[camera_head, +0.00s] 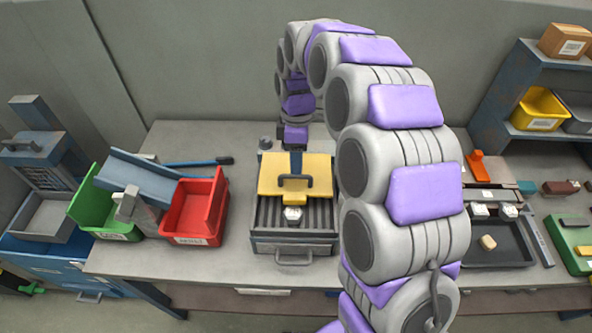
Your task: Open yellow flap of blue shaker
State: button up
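The shaker (262,215) stands on the workbench left of the middle of the picture. Its body looks grey-blue, with a ribbed bed inside. The yellow flap (270,177) is at the back part of the shaker, with a dark handle (295,181) on its face. The ribbed bed in front of the flap is uncovered, and a small white piece (292,213) lies on it. The flap's exact tilt is hard to tell. My gripper (295,152) is at the flap's upper edge, at the end of my arched arm. Its fingers are too small and unclear to read, and contact is unclear.
Left of the shaker are a red bin (195,208), a green bin (92,212) and a blue chute (140,176). A dark tray (500,250) with small pale blocks lies to the right. A shelf (500,88) with bins stands at the far right. My arm hides the bench's middle right.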

jog(key=shift+s+f, duration=0.2)
jog(key=shift+f, duration=0.65)
jog(key=shift+s+f, duration=0.15)
jog(key=shift+f, duration=0.65)
jog(key=shift+c, duration=0.5)
grip_shut()
